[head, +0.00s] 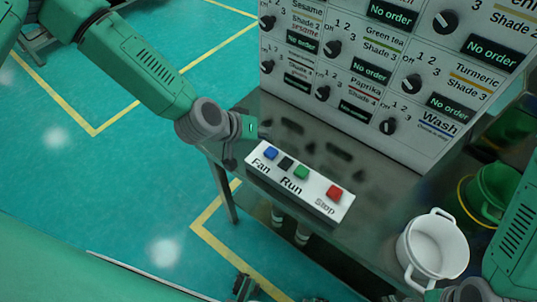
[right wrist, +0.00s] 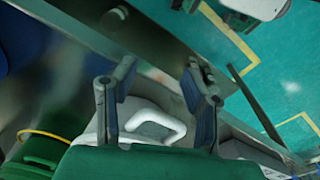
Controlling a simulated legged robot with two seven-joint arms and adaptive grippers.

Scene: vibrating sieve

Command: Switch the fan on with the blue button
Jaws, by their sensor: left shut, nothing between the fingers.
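The white button box (head: 322,205) sits at the front edge of the metal table, with a blue button (head: 271,153) labelled Fan at its left end. A black button (head: 286,163), a green button (head: 301,172) labelled Run and a red button (head: 334,192) labelled Stop follow to the right. My left gripper (head: 264,134) is shut and empty, close behind the blue button in the picture; I cannot tell its height above the box. The blue button is unobscured. My right gripper (right wrist: 160,78) is open, its fingers apart, with a white pot's handle (right wrist: 155,127) showing between them.
The white pot (head: 434,245) stands on the table at the right. A green bucket (head: 490,190) stands behind it. A large panel (head: 360,70) with knobs and displays rises behind the button box. The floor at left is open, with yellow lines.

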